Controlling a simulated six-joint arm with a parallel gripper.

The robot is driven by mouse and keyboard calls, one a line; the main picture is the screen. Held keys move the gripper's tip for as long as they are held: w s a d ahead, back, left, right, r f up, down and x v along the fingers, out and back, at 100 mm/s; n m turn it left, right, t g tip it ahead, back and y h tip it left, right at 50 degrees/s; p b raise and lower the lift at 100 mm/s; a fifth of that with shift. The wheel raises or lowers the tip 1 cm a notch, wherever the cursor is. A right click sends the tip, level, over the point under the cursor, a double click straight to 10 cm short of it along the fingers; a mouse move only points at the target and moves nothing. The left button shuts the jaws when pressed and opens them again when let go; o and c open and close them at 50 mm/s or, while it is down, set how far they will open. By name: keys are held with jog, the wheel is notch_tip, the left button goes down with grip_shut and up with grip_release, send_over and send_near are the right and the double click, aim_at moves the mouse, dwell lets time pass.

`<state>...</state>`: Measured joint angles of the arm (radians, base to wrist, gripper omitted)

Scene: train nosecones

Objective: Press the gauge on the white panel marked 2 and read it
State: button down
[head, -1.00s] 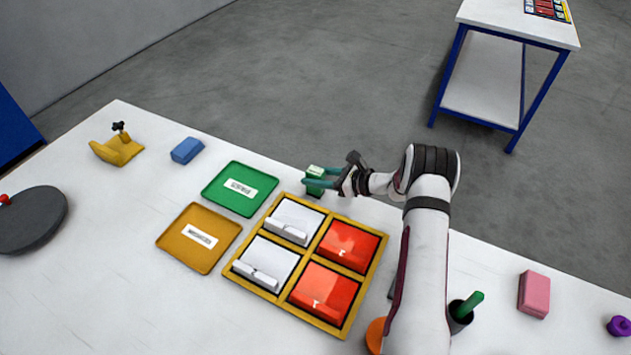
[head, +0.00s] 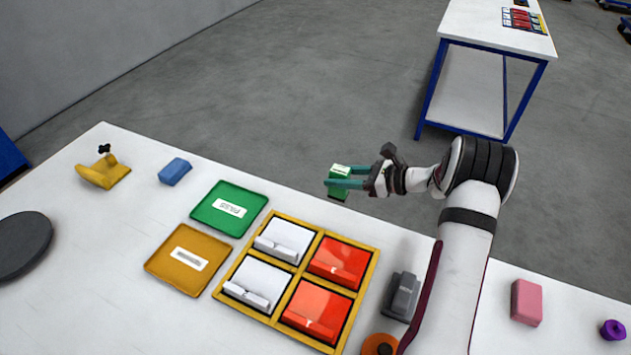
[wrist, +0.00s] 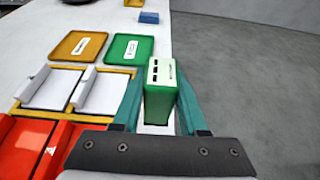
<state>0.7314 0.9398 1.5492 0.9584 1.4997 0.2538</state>
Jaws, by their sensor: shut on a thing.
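My gripper (head: 347,181) is shut on the green gauge (head: 339,191), a block with a pale top face. I see it against the far table edge and the floor behind. In the wrist view the gauge (wrist: 160,97) sits between the two teal fingers, its white top with dark slots facing the camera. A yellow frame (head: 229,270) on the table holds two white panels, a far one (head: 284,238) and a near one (head: 256,276), each with a white ledge. Two red panels (head: 340,262) fill its right side. I cannot read a number on either white panel.
Left of the frame lie a green labelled tray (head: 205,213) and an amber labelled tray (head: 165,265). A blue block (head: 175,171) and a yellow object (head: 103,172) are at far left. A grey block (head: 402,295) and an orange disc (head: 380,345) are near my arm. A pink block (head: 526,302) is right.

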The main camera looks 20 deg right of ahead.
jog(key=shift+r+v, duration=0.25)
jog(key=shift+v, duration=1)
jog(key=s+a+f+n+g+y, duration=0.1)
jog(key=s+a+n+g+y, duration=0.3)
jog(key=a, duration=0.8)
jog(key=s+a+f+n+g, duration=0.15)
jog(key=s+a, duration=0.35)
jog(key=a, duration=0.8)
jog(key=shift+n+g, duration=0.25)
jog(key=shift+g, duration=0.1)
notch_tip(320, 180, down, 5)
jog(key=shift+r, duration=0.2)
jog(key=shift+d+f, duration=0.1)
jog(key=shift+f, duration=0.35)
jog(key=shift+f, duration=0.55)
jog(key=shift+r, duration=0.1)
notch_tip(320, 180, up, 7)
